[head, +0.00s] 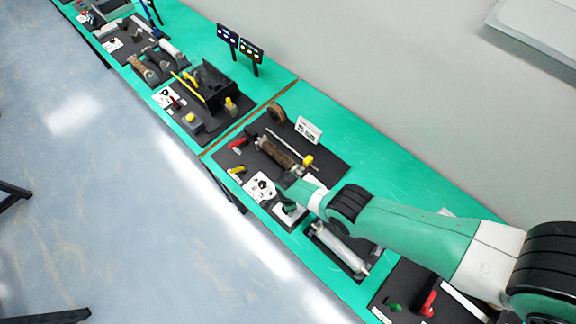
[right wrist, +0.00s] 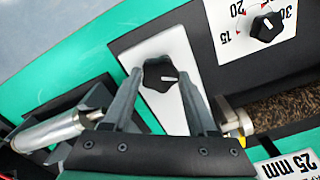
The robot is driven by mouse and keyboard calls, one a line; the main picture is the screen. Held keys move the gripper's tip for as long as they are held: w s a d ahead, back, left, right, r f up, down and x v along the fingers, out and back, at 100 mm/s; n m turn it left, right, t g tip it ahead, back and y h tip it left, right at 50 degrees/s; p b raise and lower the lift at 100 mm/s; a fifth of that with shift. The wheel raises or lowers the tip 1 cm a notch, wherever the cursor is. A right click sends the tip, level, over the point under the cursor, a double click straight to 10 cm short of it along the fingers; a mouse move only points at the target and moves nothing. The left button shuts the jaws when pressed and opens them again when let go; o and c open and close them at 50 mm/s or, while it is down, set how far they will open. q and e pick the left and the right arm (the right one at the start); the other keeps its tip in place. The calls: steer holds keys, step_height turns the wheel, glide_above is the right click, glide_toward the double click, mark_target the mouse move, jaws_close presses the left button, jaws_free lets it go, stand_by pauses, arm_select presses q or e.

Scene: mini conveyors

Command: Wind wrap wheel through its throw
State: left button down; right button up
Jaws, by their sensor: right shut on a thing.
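The wrap wheel appears to be the black lobed knob (right wrist: 159,73) with a white pointer mark, on a white plate (right wrist: 172,110). In the right wrist view, the fingers of my right gripper (right wrist: 160,75) stand on either side of it, closed on its rim. In the head view my right arm reaches in from the right to that station, and the gripper hides the knob. The white plate (head: 291,214) shows partly there. My left gripper is not in view.
A second black knob (right wrist: 266,26) with a 15–30 scale sits close by. A brown roller (head: 278,152) and a red handle (head: 238,144) are on the same dark base. A silver roller (head: 338,240) lies nearer the right. Two small screens (head: 240,44) stand farther back.

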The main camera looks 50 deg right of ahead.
steer(key=shift+c, duration=1.4)
